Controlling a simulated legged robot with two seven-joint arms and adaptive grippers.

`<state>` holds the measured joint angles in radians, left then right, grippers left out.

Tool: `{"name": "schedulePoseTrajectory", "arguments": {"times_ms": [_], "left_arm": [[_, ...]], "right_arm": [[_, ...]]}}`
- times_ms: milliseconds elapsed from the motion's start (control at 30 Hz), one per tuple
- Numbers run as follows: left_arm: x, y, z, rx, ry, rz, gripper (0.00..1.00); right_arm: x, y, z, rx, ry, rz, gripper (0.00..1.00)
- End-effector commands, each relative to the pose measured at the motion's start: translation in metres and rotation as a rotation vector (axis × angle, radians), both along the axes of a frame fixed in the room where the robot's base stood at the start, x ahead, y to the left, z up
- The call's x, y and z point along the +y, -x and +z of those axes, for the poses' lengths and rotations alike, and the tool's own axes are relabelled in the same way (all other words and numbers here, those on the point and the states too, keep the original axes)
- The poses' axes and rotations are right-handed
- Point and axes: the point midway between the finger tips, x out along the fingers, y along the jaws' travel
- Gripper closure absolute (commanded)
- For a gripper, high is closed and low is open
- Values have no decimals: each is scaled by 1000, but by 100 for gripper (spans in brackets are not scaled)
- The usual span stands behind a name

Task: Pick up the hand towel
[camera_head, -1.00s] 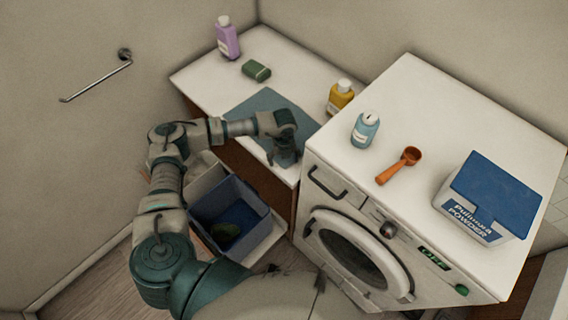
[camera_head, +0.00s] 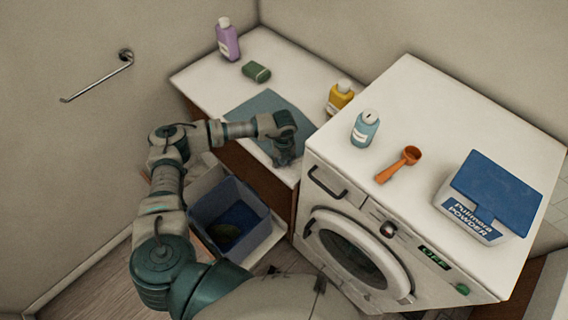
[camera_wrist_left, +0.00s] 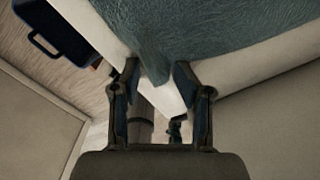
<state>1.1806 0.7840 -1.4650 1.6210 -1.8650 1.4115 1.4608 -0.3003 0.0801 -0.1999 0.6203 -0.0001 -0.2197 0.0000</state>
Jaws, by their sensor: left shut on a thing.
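The hand towel (camera_head: 262,103) is a flat blue-grey cloth on the white counter, and it fills the top of the left wrist view (camera_wrist_left: 215,25). My left gripper (camera_head: 284,158) reaches down to the towel's near edge by the counter front. In the left wrist view my left gripper (camera_wrist_left: 156,76) is shut on a narrow fold of the towel, which hangs between its fingertips. Most of the towel still lies flat on the counter. My right gripper is not in view.
A washing machine (camera_head: 330,215) stands close right of the gripper, with a blue bottle (camera_head: 364,130), orange scoop (camera_head: 399,165) and powder box (camera_head: 487,200) on top. Purple (camera_head: 228,42) and yellow (camera_head: 340,98) bottles and a green block (camera_head: 256,72) surround the towel. A blue bin (camera_head: 245,240) sits below.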

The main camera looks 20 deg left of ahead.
Motion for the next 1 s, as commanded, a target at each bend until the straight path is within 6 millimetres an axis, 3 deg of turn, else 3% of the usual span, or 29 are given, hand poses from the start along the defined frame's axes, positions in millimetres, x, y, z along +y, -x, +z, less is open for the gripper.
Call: {"name": "schedulePoseTrajectory", "arguments": {"times_ms": [467,533,600,1000], "left_arm": [[-6,5,-7,12,4,-6,81],[-6,5,2,11,5,-7,82],[-6,4,19,10,5,-7,100],[-3,3,109,2,5,-3,100]], "right_arm": [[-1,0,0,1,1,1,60],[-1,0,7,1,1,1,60],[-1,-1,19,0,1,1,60],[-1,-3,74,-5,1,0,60]]}}
